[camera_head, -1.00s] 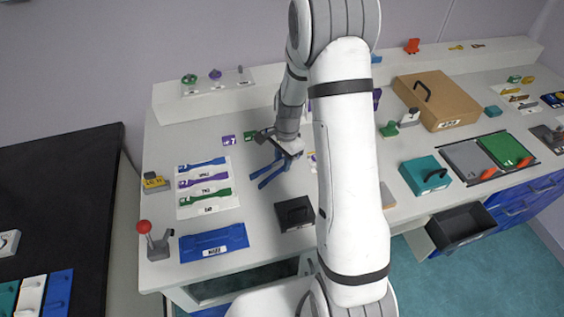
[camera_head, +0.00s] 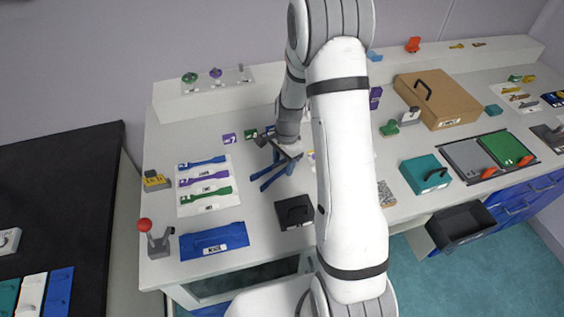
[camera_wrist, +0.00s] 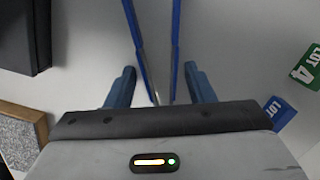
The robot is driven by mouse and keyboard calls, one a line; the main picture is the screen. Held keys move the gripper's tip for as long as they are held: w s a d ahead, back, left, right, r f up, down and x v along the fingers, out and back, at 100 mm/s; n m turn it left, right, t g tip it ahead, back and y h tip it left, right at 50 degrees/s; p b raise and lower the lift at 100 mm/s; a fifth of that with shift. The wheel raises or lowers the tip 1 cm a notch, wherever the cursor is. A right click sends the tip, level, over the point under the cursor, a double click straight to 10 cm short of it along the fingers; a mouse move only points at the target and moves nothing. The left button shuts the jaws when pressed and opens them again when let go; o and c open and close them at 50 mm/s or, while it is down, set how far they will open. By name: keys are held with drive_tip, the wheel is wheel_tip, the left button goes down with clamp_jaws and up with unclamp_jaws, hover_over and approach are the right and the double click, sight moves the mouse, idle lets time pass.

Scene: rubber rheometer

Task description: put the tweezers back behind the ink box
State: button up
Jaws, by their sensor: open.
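My gripper (camera_wrist: 159,72) is open, its two short blue fingers spread apart. In the wrist view the tweezers (camera_wrist: 134,24) have two long blue arms and silver ends. The silver ends lie between my fingers, and neither finger visibly touches them. A dark box (camera_wrist: 18,38) shows at upper left in the wrist view.
A red-knobbed lever (camera_head: 157,240) stands near the left edge. Green LOT 4 (camera_wrist: 308,65) and blue LOT (camera_wrist: 278,112) tags lie right in the wrist view.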

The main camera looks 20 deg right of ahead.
wheel_tip(320, 180, up, 12)
drive_tip(key=d+b, duration=0.1)
drive_tip(key=s+a+r+n+t, duration=0.1)
drive_tip(key=s+r+n, duration=0.3)
drive_tip(key=s, duration=0.3)
drive_tip(key=s+a+r+n+t, duration=0.1)
drive_tip(key=s+r+n, duration=0.4)
drive_tip(key=s, duration=0.2)
drive_tip(key=s+a+r+n+t+h, duration=0.1)
drive_tip(key=s+r+n, duration=0.3)
drive_tip(key=s, duration=0.4)
drive_tip(key=shift+r+t, duration=0.15)
drive_tip(key=shift+t, duration=0.15)
